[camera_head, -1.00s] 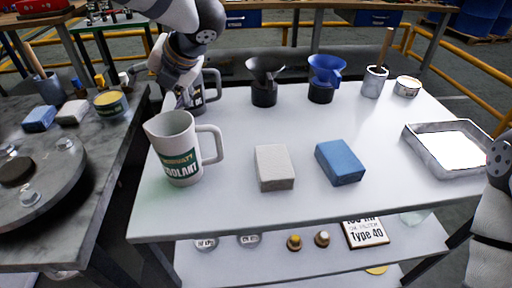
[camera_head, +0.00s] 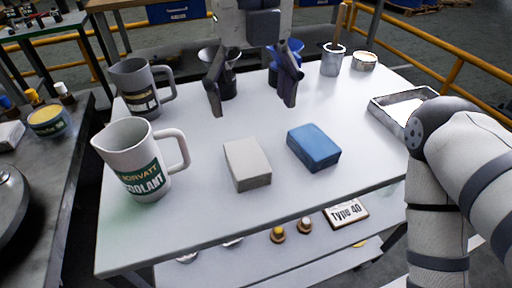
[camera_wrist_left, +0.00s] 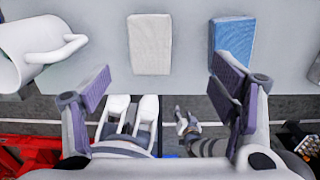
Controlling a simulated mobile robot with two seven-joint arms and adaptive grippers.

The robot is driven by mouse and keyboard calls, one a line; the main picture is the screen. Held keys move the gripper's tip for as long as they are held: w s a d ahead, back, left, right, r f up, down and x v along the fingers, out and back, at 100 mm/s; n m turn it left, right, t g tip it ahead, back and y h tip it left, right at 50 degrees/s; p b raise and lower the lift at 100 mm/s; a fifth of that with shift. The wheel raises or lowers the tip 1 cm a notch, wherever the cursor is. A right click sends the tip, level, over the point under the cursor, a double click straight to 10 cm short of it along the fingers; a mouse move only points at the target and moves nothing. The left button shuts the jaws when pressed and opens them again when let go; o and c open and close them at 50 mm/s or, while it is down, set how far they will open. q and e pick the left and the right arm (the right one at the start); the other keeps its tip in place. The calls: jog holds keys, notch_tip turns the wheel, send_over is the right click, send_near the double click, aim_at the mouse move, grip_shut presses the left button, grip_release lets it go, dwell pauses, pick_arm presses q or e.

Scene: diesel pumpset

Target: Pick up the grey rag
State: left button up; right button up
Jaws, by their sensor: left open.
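The grey rag (camera_head: 246,160) is a pale, folded block lying flat on the white table top, left of a similar blue rag (camera_head: 314,148). My left gripper (camera_head: 253,106) is open and empty, its two fingers spread wide and pointing down, behind the grey rag and above the table. In the left wrist view the grey rag (camera_wrist_left: 150,44) lies ahead of the open left gripper (camera_wrist_left: 160,80), roughly between the fingers' lines, with nothing between them. My right gripper is out of view; only its arm shows at the right.
A light coolant jug (camera_head: 139,160) stands left of the grey rag, with a darker jug (camera_head: 139,90) behind it. Two funnels behind my gripper are partly hidden. A metal tray (camera_head: 391,108), a brush pot (camera_head: 332,62) and a tin (camera_head: 365,61) stand to the right and back.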

aim_at(246, 157)
pick_arm(q)
jog(key=f, duration=0.4)
jog(key=s+a+f, duration=0.1)
jog(key=f, duration=0.6)
jog(key=shift+s+a+f+b, duration=0.15)
jog(key=shift+s+f+b, duration=0.05)
jog(key=shift+f+b, duration=0.15)
jog(key=c, duration=1.3)
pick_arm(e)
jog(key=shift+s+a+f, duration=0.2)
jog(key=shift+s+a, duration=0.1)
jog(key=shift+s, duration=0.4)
